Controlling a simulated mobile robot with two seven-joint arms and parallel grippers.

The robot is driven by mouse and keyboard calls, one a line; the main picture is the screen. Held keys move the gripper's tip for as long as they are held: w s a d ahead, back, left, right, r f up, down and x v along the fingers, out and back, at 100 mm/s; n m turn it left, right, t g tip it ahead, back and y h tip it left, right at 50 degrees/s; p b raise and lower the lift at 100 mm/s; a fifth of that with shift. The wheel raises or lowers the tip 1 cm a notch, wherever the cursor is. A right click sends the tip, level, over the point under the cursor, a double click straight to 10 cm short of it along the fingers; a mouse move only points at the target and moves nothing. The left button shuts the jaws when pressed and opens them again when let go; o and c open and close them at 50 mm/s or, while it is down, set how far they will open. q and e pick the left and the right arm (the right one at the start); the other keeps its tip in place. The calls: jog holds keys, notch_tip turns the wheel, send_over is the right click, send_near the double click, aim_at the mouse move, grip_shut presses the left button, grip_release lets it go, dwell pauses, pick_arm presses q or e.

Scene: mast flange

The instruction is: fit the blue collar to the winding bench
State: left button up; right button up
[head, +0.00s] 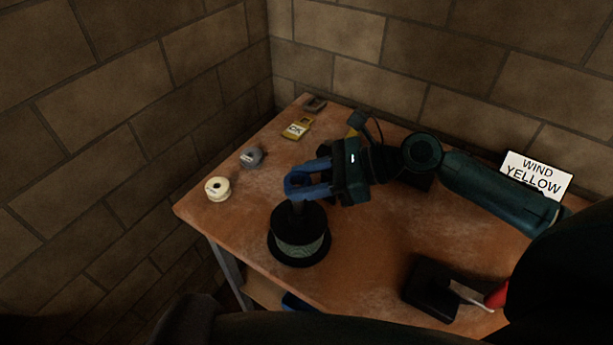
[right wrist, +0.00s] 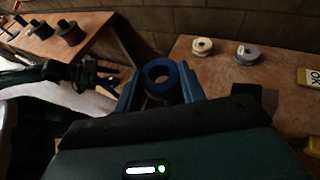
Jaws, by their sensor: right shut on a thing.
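The blue collar (head: 295,184) is a thick ring; it also shows in the right wrist view (right wrist: 160,70) between two blue fingers. My right gripper (head: 308,182) is shut on it, its arm coming in from the right. The collar is over a short grey post (head: 297,208) on a round black stand (head: 298,249) with a patterned band, on the winding bench (head: 362,245). I cannot tell whether the post's tip is inside the collar.
A white spool (head: 217,189), a grey spool (head: 251,157) and a yellow OK tag (head: 297,128) lie along the bench's left side. A WIND YELLOW sign (head: 536,176) stands at the back right. A black block (head: 431,289) with a red-handled part is at the front right.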

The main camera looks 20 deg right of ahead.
dwell(0.6)
jog(key=shift+f, duration=0.55)
jog(key=shift+f+b, duration=0.35)
jog(key=shift+f, duration=0.05)
jog(key=shift+f, duration=0.65)
jog(key=shift+f+b, duration=0.75)
jog(key=shift+f, duration=0.5)
jog(key=o, duration=1)
jog(key=shift+o, duration=0.3)
